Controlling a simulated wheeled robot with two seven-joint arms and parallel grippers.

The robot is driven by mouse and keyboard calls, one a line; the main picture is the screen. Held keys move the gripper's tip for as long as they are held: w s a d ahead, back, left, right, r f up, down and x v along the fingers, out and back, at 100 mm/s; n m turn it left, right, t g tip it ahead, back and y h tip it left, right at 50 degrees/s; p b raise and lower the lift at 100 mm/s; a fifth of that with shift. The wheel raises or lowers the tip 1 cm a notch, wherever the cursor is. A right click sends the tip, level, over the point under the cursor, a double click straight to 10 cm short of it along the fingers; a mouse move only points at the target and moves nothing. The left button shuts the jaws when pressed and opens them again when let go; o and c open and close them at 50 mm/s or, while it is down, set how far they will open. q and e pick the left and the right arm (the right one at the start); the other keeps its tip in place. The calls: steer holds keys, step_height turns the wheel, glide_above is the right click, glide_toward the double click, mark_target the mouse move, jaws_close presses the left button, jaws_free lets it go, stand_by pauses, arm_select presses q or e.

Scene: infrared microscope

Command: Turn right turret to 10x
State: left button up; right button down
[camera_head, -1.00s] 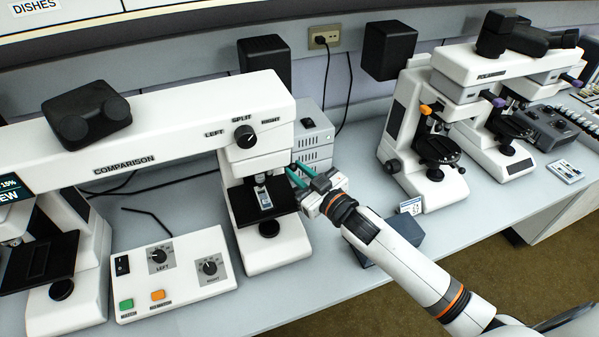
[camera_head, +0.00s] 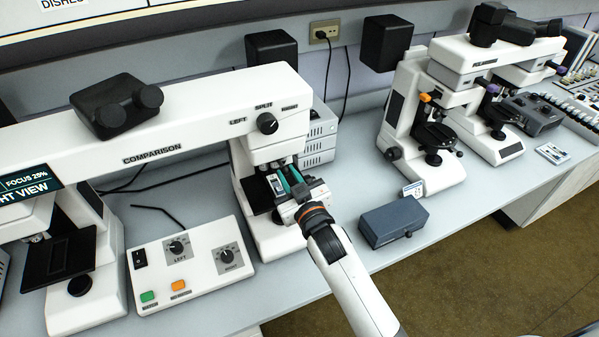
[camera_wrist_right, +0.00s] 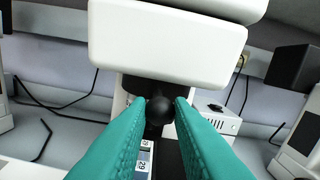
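The right-hand body of the comparison microscope (camera_head: 290,129) stands in the middle of the head view. Its dark stage with a slide (camera_head: 255,196) is partly behind my right gripper. My right gripper (camera_head: 286,178) has its teal fingers under the microscope head. In the right wrist view the fingertips (camera_wrist_right: 159,106) lie on either side of a round black knob (camera_wrist_right: 158,110) below a dark block, probably the turret. Whether they press on it I cannot tell. A labelled slide (camera_wrist_right: 143,157) shows below. Magnification marks are not readable. My left gripper is out of view.
A control box (camera_head: 188,262) with LEFT and RIGHT dials stands left of the right-hand body. A blue-grey box (camera_head: 393,221) sits to the right near the bench edge. The polarizing microscopes (camera_head: 420,130) stand further right. A display (camera_head: 30,185) reads FOCUS 25%.

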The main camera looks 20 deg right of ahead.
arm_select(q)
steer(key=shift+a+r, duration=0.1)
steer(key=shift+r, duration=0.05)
arm_select(e)
steer(key=shift+a+r, duration=0.15)
steer(key=shift+a, duration=0.6)
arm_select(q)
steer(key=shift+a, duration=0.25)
arm_select(e)
steer(key=shift+a, duration=0.2)
steer(key=c, duration=1.5)
jaws_free()
steer(key=shift+o, duration=1.1)
arm_select(q)
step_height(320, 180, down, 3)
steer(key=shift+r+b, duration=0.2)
steer(key=shift+b, duration=1)
arm_select(e)
steer(key=s+d, duration=0.2)
steer(key=s, duration=0.9)
steer(key=shift+s, duration=0.4)
